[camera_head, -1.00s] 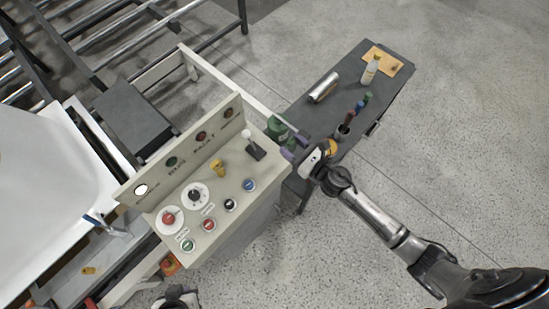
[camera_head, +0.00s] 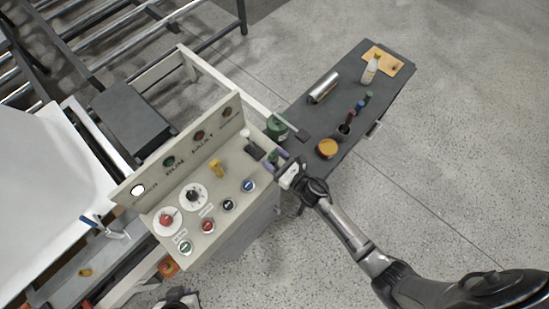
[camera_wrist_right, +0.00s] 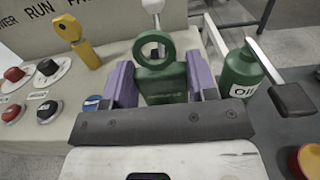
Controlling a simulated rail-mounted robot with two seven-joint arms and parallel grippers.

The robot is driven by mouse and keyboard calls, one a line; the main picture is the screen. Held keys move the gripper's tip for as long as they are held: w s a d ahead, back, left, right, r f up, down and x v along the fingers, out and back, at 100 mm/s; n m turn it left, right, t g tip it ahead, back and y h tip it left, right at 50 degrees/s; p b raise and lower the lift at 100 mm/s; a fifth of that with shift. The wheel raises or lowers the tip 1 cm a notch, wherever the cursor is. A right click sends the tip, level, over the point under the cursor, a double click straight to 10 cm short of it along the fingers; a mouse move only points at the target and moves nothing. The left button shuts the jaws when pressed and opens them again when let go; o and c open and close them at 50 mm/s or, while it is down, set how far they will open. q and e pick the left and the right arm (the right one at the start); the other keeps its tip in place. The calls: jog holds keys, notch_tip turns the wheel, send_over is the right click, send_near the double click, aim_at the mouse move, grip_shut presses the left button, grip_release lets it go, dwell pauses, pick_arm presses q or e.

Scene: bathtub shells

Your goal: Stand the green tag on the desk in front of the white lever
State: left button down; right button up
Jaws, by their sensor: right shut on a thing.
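The green tag (camera_wrist_right: 162,82), a block with a ring on top, is upright between the purple fingers of my right gripper (camera_wrist_right: 162,84). In the head view my right gripper (camera_head: 276,159) is at the right end of the control desk (camera_head: 232,192), beside the white lever (camera_head: 245,133). The lever has a white knob and a dark base (camera_head: 254,150). In the right wrist view the white lever (camera_wrist_right: 153,6) stands behind the tag's ring, partly hidden by it. The tag's lower edge is hidden by the gripper, so contact with the desk cannot be told.
A yellow key switch (camera_head: 216,169) and several buttons sit on the desk left of the lever. A green oil can (camera_head: 277,128) stands close behind my right gripper.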

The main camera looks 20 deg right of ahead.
jog(key=shift+f+b, duration=0.2)
jog(key=shift+b, duration=0.1)
jog(key=o, duration=0.9)
jog(key=shift+r, duration=0.1)
jog(key=shift+r+p, duration=0.3)
jog(key=shift+p, duration=0.15)
jog(key=b+v, duration=0.2)
jog(key=v, duration=1)
jog(key=shift+f, duration=0.15)
